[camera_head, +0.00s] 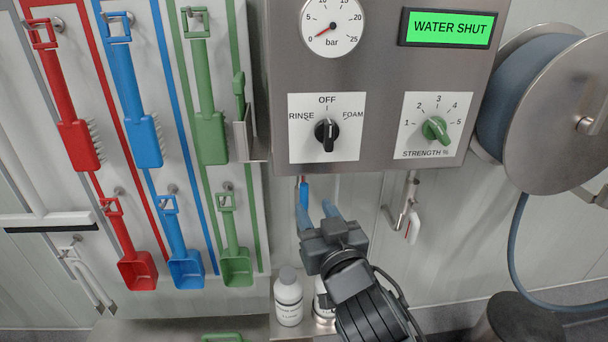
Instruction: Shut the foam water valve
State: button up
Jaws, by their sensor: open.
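The steel foam control box (380,80) has a display (448,28) reading "WATER SHUT" in green. Its black selector knob (326,132) points up to OFF. The gauge needle (322,32) is near 0 bar. I cannot tell whether a finger touches the blue part. My gripper hides what lies behind it.
A bent steel pipe piece with a white and red handle (412,228) hangs to the right. A green strength knob (437,128) is above. A hose reel (555,100) stands right. Red, blue and green brushes and scoops hang left. White bottles (288,300) stand below.

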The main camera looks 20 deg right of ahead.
aim_at(305, 193)
jog(key=w, duration=0.2)
jog(key=w+p, duration=0.1)
jog(key=w, duration=0.2)
jog(key=w+d, duration=0.1)
jog(key=w, duration=0.1)
jog(key=shift+w, duration=0.3)
grip_shut()
dwell(0.4)
